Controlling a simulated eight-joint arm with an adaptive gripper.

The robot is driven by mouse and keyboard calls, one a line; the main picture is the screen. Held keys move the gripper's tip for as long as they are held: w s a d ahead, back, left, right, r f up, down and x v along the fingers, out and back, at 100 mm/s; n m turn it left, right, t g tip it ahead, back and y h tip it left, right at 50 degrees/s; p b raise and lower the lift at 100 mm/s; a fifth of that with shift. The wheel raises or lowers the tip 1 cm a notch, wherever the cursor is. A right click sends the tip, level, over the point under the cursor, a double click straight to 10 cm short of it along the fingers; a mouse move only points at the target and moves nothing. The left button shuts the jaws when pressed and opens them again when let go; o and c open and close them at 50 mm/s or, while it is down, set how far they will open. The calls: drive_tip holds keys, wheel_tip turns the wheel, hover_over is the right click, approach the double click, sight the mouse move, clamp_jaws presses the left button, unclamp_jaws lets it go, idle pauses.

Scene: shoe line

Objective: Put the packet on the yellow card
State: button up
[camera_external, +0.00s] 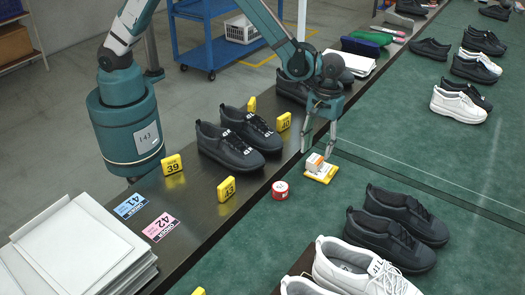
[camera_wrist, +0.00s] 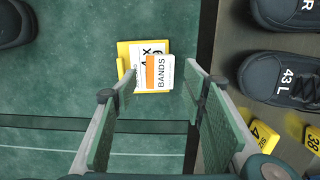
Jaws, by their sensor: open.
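The packet (camera_wrist: 165,73), a small white and orange pack marked BANDS, lies on the right part of the yellow card (camera_wrist: 124,68) in the wrist view. The card has a white printed face, partly covered by the packet. In the external view the packet (camera_external: 314,161) and card (camera_external: 327,176) are on the green surface beside the dark strip. My gripper (camera_external: 318,150) is open and empty just above them. In the wrist view its fingers (camera_wrist: 161,75) stand apart on either side of the packet.
A red tin (camera_external: 280,191) stands just left of the card. Dark shoes (camera_external: 236,143) and yellow number tags (camera_external: 227,189) are on the dark strip. More shoes (camera_external: 395,228) sit on the green surface in front. Green surface to the card's right is clear.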

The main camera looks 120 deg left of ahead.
wheel_tip(320, 180, up, 7)
drive_tip(key=a, duration=0.1)
drive_tip(key=shift+p, duration=0.35)
idle(0.5)
wheel_tip(320, 180, up, 12)
drive_tip(key=m+t+y, duration=0.1)
drive_tip(key=m, duration=0.3)
hover_over(316, 157)
drive_tip(key=s+d, duration=0.5)
drive_tip(key=d, duration=0.1)
drive_tip(key=s+d+r+m+t, duration=0.2)
drive_tip(key=s+d+r+m, duration=0.2)
drive_tip(key=s+d+r, duration=0.5)
drive_tip(key=s+d+r+m+t, duration=0.1)
drive_tip(key=s+d+m, duration=0.3)
drive_tip(key=s, duration=0.7)
drive_tip(key=s+d+r+m+t, duration=0.1)
drive_tip(key=s+d+m+t, duration=0.2)
drive_tip(key=s+m, duration=0.3)
drive_tip(key=s+d, duration=0.1)
drive_tip(key=s, duration=0.4)
drive_tip(key=shift+r+y, duration=0.15)
drive_tip(key=shift+y, duration=0.25)
